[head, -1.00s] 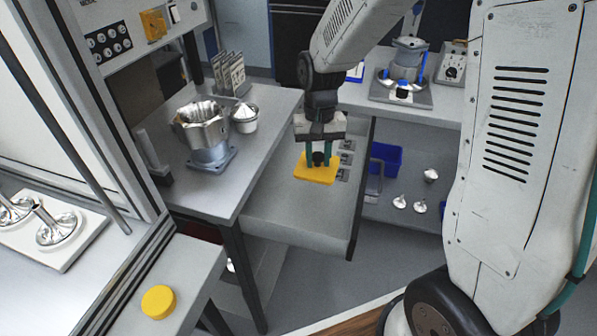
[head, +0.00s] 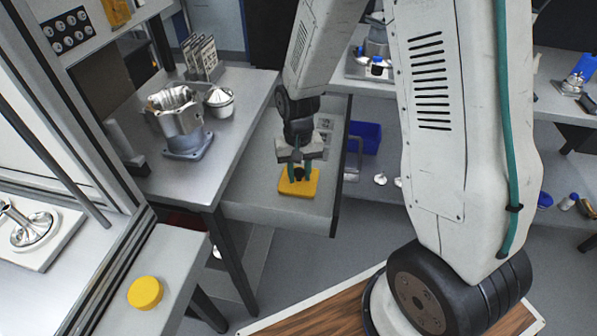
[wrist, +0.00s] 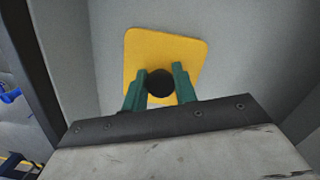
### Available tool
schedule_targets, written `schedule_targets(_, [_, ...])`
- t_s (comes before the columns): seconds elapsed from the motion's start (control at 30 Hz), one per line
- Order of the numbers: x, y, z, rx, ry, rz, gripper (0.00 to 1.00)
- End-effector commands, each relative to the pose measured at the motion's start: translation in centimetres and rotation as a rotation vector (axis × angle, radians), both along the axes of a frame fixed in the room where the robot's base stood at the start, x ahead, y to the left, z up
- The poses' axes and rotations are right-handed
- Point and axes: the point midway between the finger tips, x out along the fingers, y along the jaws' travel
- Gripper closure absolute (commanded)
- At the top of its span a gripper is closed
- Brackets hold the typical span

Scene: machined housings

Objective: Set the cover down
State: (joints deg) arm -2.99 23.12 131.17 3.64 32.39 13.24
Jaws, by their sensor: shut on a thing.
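The cover is a yellow, square plate with rounded corners and a black knob; it shows in the head view (head: 298,187) and in the wrist view (wrist: 185,52). My gripper (head: 298,174) points down over the cover, and its green fingers are shut on the black knob. In the wrist view my gripper (wrist: 160,84) has one finger on each side of the knob. The cover is over the grey open drawer (head: 265,205); I cannot tell whether it touches the drawer floor.
A metal housing (head: 180,122) stands on the bench left of the drawer, beside a white cup (head: 219,103) and a card rack (head: 201,58). A blue bin (head: 364,137) is on the shelf to the right. A round yellow cap (head: 145,293) lies at the front left. The drawer's front part is bare.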

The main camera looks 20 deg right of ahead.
Motion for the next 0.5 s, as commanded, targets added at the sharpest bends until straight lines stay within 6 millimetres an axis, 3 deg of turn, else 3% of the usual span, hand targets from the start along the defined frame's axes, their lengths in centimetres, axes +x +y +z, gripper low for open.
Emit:
schedule_targets(0.17, [0.00,0.01,-0.26,0.000,0.001,0.000,0.97])
schedule_targets(0.2, [0.01,0.02,-0.28,0.000,0.000,0.000,0.67])
schedule_targets(0.27, [0.02,0.03,-0.26,0.000,0.000,0.000,0.50])
schedule_targets(0.5, [0.01,0.03,-0.24,0.000,0.000,0.000,0.50])
